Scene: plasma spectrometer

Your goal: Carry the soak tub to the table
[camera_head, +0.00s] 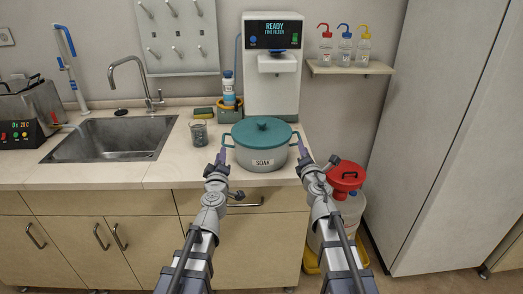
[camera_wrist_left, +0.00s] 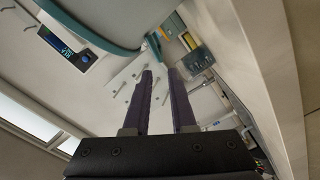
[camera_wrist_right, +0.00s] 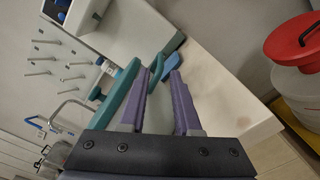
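I cannot tell whether either touches. The destination table is not clearly identifiable.
A glass (camera_head: 199,133) and a sponge (camera_head: 204,112) are left of the tub, before the sink (camera_head: 112,140). A red-lidded container (camera_head: 346,178) stands on the floor at right. Wash bottles sit on a wall shelf (camera_head: 350,69).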

